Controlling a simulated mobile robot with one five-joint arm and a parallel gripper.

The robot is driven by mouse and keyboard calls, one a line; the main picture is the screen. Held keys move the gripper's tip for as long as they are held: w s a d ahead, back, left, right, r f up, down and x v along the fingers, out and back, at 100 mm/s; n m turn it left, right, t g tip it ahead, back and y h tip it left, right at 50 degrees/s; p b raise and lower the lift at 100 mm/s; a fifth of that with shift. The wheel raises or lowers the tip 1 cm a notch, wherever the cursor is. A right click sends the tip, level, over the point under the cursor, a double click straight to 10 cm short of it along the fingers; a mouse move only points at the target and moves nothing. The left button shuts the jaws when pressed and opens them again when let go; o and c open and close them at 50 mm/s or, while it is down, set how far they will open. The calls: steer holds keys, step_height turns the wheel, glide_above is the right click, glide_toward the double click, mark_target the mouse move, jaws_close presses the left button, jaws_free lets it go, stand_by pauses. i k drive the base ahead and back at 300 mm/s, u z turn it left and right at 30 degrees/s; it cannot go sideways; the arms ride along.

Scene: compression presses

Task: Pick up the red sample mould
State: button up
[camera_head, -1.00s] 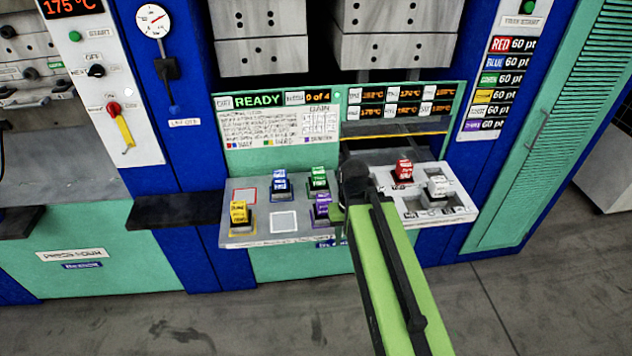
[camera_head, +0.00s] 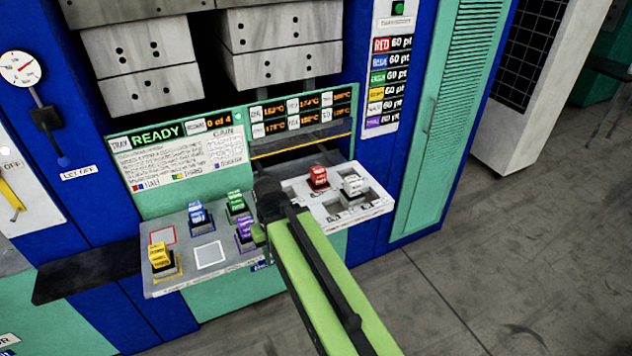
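The red sample mould (camera_head: 318,177) stands upright in a pocket of the white tray (camera_head: 374,207) on the right part of the press shelf. A white mould (camera_head: 353,186) stands just right of it. My green arm reaches in from the lower right of the picture. My gripper (camera_head: 262,222) is at its far end, left of the red mould and close to the purple mould (camera_head: 245,232). The fingers are mostly hidden by the dark wrist, so their opening does not show. The red mould looks clear of the gripper.
On the grey shelf (camera_head: 160,286) stand a yellow mould (camera_head: 160,256), a blue mould (camera_head: 198,215) and a green mould (camera_head: 236,203). A dark ledge (camera_head: 85,274) juts out at left. Grey floor (camera_head: 490,240) is clear at right.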

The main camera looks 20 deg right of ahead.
mark_target(318, 180)
steer(key=u, duration=3.65)
steer(key=i, duration=0.15)
steer(key=z, duration=0.25)
steer(key=k, duration=1.2)
steer(key=z, duration=1.6)
steer(key=i, duration=1)
steer(key=z, duration=0.1)
